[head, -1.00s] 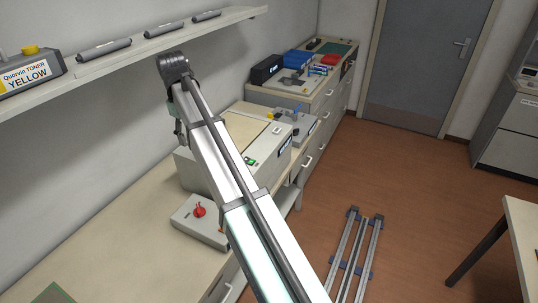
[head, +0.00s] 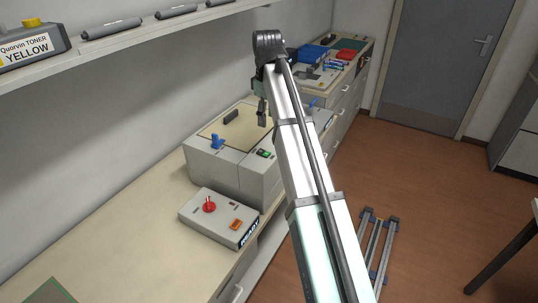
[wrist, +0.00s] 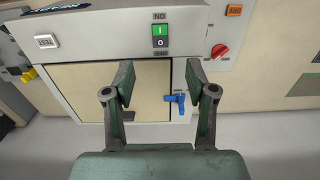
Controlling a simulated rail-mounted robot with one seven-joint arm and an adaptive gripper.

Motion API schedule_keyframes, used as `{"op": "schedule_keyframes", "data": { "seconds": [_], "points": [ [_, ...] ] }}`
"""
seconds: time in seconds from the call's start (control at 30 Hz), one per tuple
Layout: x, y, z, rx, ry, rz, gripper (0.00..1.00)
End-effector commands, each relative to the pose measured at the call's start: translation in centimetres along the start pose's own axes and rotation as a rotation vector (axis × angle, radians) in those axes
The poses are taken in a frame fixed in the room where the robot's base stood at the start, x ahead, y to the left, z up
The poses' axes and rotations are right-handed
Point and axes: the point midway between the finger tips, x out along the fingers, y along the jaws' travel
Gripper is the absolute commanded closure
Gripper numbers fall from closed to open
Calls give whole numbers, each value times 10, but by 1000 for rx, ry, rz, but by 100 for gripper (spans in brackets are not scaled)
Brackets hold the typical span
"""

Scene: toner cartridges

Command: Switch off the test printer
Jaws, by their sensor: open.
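The printer (head: 205,165) is a cream box on the bench with a green-and-black rocker switch (head: 264,153) on its front right. In the wrist view the switch (wrist: 160,36) shows a bright green half marked I and a dark half marked 0, with small labels at both ends. My gripper (wrist: 160,88) is open and empty, its fingers apart over the printer's tan lid panel, with the switch beyond the gap between them. In the head view my gripper (head: 262,112) hangs above the printer's right side, its fingertips partly unclear.
A blue lever (head: 217,142) stands on the printer near my right-hand finger in the wrist view. A control box with a red knob (head: 209,205) and orange button (head: 236,224) sits in front. A shelf (head: 150,38) with toner runs above. More equipment stands behind.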

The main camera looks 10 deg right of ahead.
Motion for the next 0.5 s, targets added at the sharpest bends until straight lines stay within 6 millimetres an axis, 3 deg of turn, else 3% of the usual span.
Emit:
{"op": "schedule_keyframes", "data": {
  "seconds": [0.03, 0.5],
  "points": [
    [16, -2, 1, 0, -2, -2, 44],
    [97, -2, 2, 1, -3, -3, 44]
  ]
}}
